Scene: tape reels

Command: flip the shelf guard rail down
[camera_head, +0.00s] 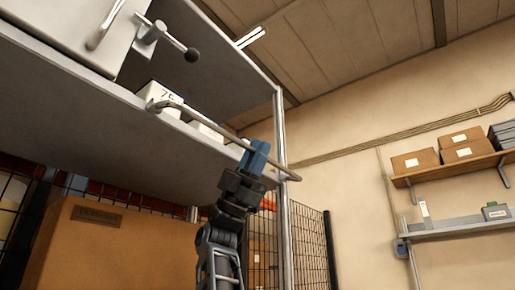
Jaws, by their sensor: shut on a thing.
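The shelf guard rail (205,121) is a thin brownish rod with bent ends. It runs along the front of the grey shelf (95,88), from near the small white boxes to the metal upright post (281,130). My gripper (256,155), with blue fingers, reaches up from below and is shut on the rail near its right end. The fingers hide a short piece of the rail. The rail slants down to the right in the picture.
White boxes (160,94) sit on the shelf behind the rail. A light cabinet with a black-knobbed lever (175,42) stands at upper left. A large cardboard box (115,245) is below. Wall shelves (452,168) hold boxes at right. Wire mesh (308,240) stands behind the post.

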